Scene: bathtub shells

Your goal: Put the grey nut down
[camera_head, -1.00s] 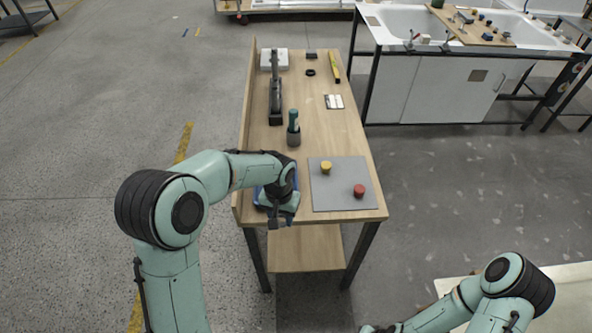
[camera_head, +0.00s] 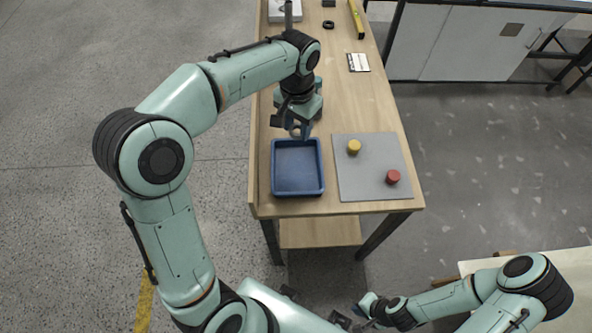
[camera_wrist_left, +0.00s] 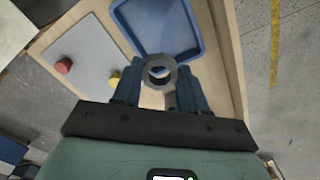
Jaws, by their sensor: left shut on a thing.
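The grey nut (camera_wrist_left: 158,70) is a ring held between the fingertips of my left gripper (camera_wrist_left: 160,76) in the left wrist view. In the head view, my left gripper (camera_head: 294,130) points down just behind the far edge of the blue tray (camera_head: 298,171). The gripper is shut on the nut, which looks to be above the table. The tray is empty in the head view and lies ahead of the nut in the left wrist view. My right gripper (camera_head: 352,318) is low at the bottom of the head view; its jaws are unclear.
A grey mat (camera_head: 366,185) right of the tray carries a yellow cylinder (camera_head: 354,147) and a red cylinder (camera_head: 393,177). The wooden table (camera_head: 350,105) has a raised left edge. A black ring (camera_head: 328,25), a white card (camera_head: 358,62) and a yellow level (camera_head: 356,20) lie further back.

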